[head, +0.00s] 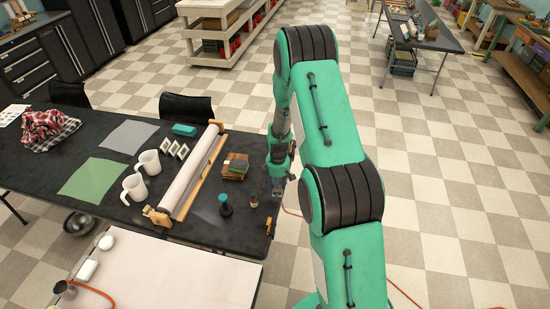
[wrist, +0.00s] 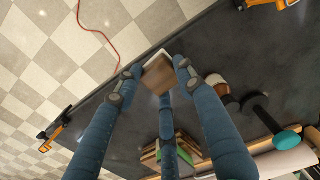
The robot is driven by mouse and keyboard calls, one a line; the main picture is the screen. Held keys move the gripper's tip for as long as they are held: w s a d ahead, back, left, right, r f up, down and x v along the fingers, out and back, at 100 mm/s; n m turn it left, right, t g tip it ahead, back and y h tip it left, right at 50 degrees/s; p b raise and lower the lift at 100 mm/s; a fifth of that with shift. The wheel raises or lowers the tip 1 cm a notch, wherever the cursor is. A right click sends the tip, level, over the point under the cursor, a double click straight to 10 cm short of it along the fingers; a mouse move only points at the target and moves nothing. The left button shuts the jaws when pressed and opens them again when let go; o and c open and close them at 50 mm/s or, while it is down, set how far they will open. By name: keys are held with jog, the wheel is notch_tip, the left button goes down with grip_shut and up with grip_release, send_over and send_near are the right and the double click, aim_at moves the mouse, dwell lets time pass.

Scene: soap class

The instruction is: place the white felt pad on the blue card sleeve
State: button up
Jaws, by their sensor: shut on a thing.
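My gripper (head: 277,187) hangs at the right end of the dark table in the head view. In the wrist view its fingers (wrist: 155,75) are shut on a small brown block with a whitish upper edge (wrist: 157,74). I cannot tell whether this whitish part is the felt pad. The held block seems to be over the table's edge. I cannot pick out the blue card sleeve for certain; a stack of flat brown, green and dark pieces (head: 235,166) lies left of my gripper and shows in the wrist view (wrist: 180,148).
A teal-handled tool (head: 225,205) and a small brown-topped piece (head: 253,200) stand near my gripper. A long pale roll (head: 197,170), white mugs (head: 133,187) and a teal block (head: 184,129) are farther left. An orange clamp (head: 269,226) grips the table edge.

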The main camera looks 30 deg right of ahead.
jog(key=w+d+r+n+b, duration=0.2)
jog(key=w+d+r+n, duration=0.1)
jog(key=w+d+n, duration=0.4)
jog(key=shift+w+d, duration=0.5)
jog(key=shift+w, duration=1.15)
jog(key=shift+r, duration=0.1)
jog(key=shift+w, duration=0.15)
jog(key=w+d, duration=0.2)
jog(key=w, duration=0.3)
jog(key=w+d+f, duration=0.1)
jog(key=w+d, duration=0.1)
jog(key=w, duration=0.2)
jog(key=w+d+b, duration=0.1)
jog(key=w+d, duration=0.1)
jog(key=w, duration=0.3)
jog(key=shift+w+f, duration=0.25)
jog(key=shift+w, duration=0.05)
jog(key=shift+f, duration=0.1)
jog(key=shift+f, duration=1.65)
jog(key=shift+f, duration=0.1)
